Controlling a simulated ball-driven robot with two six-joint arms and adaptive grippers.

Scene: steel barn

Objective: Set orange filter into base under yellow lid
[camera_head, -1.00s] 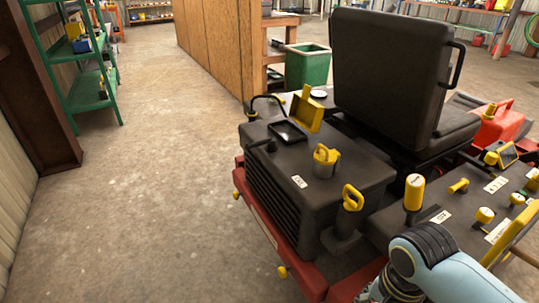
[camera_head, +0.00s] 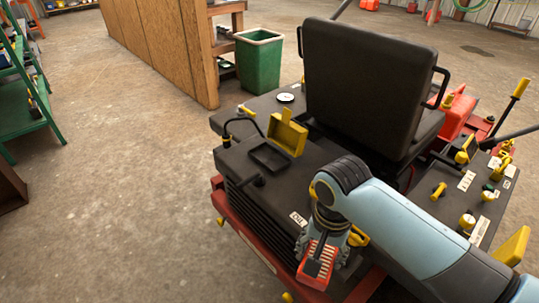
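The yellow lid (camera_head: 288,133) stands open on top of the black machine. The shallow black base (camera_head: 269,156) lies in front of it, open and empty. My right arm comes in from the right. Its gripper (camera_head: 321,250) is over the machine's front corner and points down. The orange filter (camera_head: 312,275), with pale pleats, is at the fingertips and looks gripped by them. Filter and gripper are below and to the right of the base in the picture, apart from it. The arm hides part of the machine's top. My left gripper is out of view.
The black seat (camera_head: 368,80) rises behind the base. Yellow-handled levers and knobs stand on the right console (camera_head: 450,195). A green bin (camera_head: 258,62) stands behind.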

